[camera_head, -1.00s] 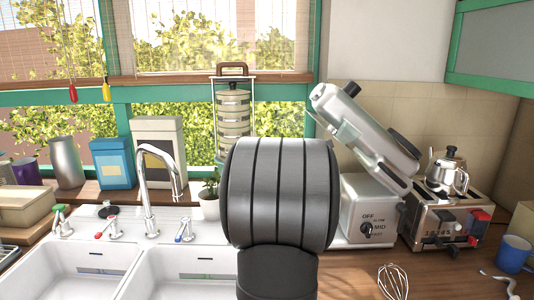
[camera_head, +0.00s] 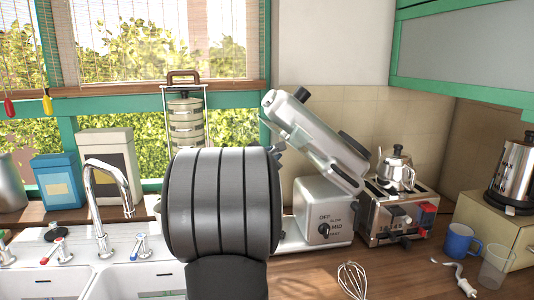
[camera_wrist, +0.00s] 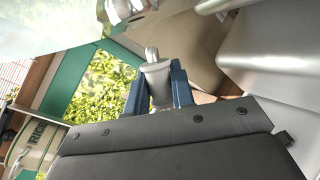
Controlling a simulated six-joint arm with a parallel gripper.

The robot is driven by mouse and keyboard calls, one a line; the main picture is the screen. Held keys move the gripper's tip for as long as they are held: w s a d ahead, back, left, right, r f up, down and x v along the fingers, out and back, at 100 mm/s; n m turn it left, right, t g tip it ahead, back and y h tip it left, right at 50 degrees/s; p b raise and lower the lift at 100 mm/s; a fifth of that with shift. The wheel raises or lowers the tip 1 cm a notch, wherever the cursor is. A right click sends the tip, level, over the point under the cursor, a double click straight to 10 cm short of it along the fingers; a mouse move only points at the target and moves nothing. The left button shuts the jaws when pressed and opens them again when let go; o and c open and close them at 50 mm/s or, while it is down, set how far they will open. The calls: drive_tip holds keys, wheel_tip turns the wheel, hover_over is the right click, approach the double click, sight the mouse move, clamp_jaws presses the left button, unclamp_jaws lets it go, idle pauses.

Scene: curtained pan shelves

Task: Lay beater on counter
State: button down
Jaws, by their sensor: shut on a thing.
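My gripper (camera_wrist: 160,92) shows in the wrist view with its two blue fingers shut on a pale grey, stem-like piece with a thin pin on top, which I take to be the beater (camera_wrist: 156,78). The rest of the beater is hidden below the fingers. In the head view my dark arm link hides the gripper and beater, close to the left of the tilted mixer head (camera_head: 318,140). The wooden counter (camera_head: 400,278) runs along the front right. A wire whisk (camera_head: 352,281) lies on it, apart from my gripper.
The mixer base (camera_head: 318,207) stands right of my arm. Beyond it are a toaster (camera_head: 398,215) with a kettle (camera_head: 396,172), a blue mug (camera_head: 460,241), a clear cup (camera_head: 495,266) and a white, cord-like thing (camera_head: 466,286). Bare counter lies around the whisk. The sink (camera_head: 130,283) is left.

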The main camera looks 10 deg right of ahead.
drive_tip(key=s+d+f+m+g+h, duration=0.2)
drive_tip(key=s+d+f+m+g, duration=0.4)
drive_tip(key=s, duration=0.4)
drive_tip(key=s+d+r+m+g+y, duration=0.1)
drive_tip(key=s+d+r+m+g, duration=0.5)
drive_tip(key=s+d, duration=0.75)
drive_tip(key=s+d+r+m+g+y, duration=0.1)
drive_tip(key=s+d+r+m+g, duration=0.45)
drive_tip(key=s+d, duration=0.75)
drive_tip(key=w+d+f+t, duration=0.1)
drive_tip(key=d+f, duration=0.3)
drive_tip(key=f, duration=0.8)
drive_tip(key=w+d+f+m+t+y, duration=0.1)
drive_tip(key=d+f, duration=0.3)
drive_tip(key=f, duration=0.9)
drive_tip(key=shift+w+d+f+t+y, duration=0.2)
drive_tip(key=shift+w+d+t+y, duration=0.1)
drive_tip(key=shift+w+d+t, duration=0.15)
drive_tip(key=shift+a, duration=0.1)
drive_tip(key=shift+f, duration=3.75)
